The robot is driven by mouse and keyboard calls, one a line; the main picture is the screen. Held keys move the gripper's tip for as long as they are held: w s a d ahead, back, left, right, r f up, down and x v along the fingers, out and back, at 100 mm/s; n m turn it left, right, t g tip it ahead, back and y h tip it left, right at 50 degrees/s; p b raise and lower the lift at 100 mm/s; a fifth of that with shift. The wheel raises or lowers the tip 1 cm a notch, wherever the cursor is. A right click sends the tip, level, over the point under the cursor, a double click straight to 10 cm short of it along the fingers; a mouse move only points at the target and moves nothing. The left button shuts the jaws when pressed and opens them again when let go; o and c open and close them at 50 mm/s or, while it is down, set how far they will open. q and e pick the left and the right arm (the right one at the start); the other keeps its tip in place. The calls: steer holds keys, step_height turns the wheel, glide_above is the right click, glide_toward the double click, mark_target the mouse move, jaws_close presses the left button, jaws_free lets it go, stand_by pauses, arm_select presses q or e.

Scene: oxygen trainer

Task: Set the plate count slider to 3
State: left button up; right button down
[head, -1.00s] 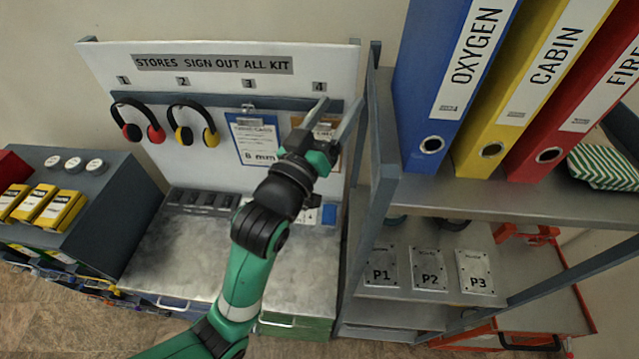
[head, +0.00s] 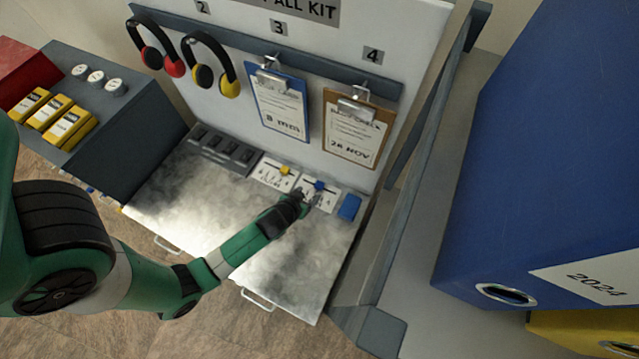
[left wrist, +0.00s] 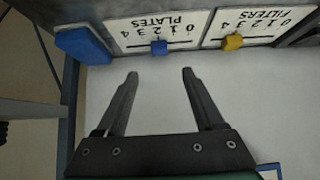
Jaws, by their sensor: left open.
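The plate count slider is a white panel labelled PLATES (left wrist: 195,22), upside down in the left wrist view, with marks 0 to 4. Its blue knob (left wrist: 159,47) appears level with the 2 mark. In the head view the blue knob (head: 319,185) is on the right-hand white panel (head: 328,200) at the back of the metal bench. My left gripper (left wrist: 160,73) is open and empty, its fingertips just short of the knob, which lies centred ahead of the gap. In the head view my left gripper (head: 303,196) partly covers the panel. My right gripper is not in view.
A FILTERS slider with a yellow knob (left wrist: 233,42) sits beside it. A blue block (left wrist: 84,45) is on the other side. Clipboards (head: 282,105) hang above. A grey shelf frame (head: 400,220) stands to the right. The metal bench (head: 185,205) is clear in front.

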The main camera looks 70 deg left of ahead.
mark_target(319, 185)
arm_select(q)
steer(key=b+x, duration=0.3)
steer(key=x, duration=0.8)
steer(key=shift+w, duration=0.1)
steer(key=shift+c, duration=0.2)
jaws_close()
stand_by(0.8)
